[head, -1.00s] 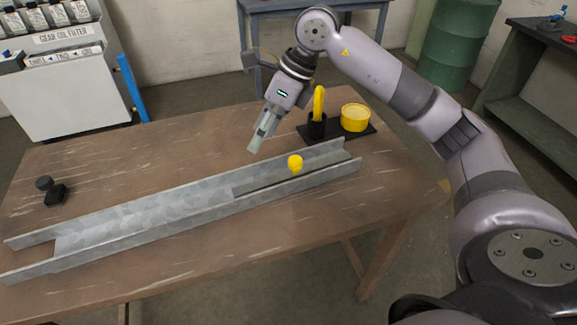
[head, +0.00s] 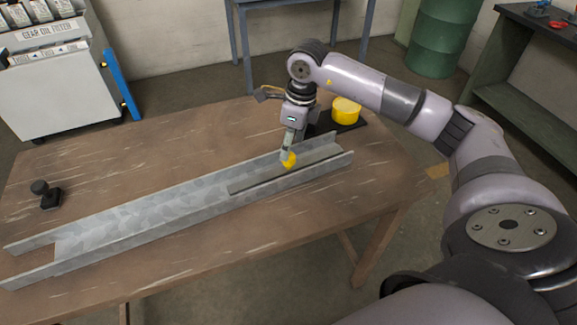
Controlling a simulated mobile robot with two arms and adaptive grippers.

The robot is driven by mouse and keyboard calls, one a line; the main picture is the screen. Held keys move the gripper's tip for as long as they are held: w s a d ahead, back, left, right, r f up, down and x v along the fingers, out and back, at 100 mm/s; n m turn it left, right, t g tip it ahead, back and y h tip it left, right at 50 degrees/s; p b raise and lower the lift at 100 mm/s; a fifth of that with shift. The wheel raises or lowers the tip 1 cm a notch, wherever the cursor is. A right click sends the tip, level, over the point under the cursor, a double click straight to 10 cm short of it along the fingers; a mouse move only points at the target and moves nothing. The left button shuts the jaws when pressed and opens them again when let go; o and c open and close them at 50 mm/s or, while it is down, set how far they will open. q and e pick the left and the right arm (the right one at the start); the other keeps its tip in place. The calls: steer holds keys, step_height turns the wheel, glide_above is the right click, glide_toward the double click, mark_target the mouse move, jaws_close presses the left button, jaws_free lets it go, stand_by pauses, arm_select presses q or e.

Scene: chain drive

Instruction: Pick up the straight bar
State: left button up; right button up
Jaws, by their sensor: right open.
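A long grey metal channel (head: 130,215) lies diagonally across the brown table. A straight dark strip (head: 250,184), which looks like the bar, lies inside its right half. My left gripper is not in view.
A yellow round container (head: 346,111) stands on a black tray (head: 353,127) behind the channel's right end. A small black knobbed piece (head: 45,194) stands at the table's left. The table (head: 130,150) is clear behind the channel.

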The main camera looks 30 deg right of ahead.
mark_target(289, 165)
steer(key=f, duration=0.1)
steer(key=f+p, duration=0.1)
steer(key=f, duration=0.1)
steer(key=f+p, duration=0.1)
steer(key=shift+w+f, duration=0.25)
steer(key=shift+f, duration=0.45)
steer(key=shift+c, duration=0.4)
jaws_close()
steer(key=shift+w+r, duration=0.1)
steer(key=shift+w, duration=0.05)
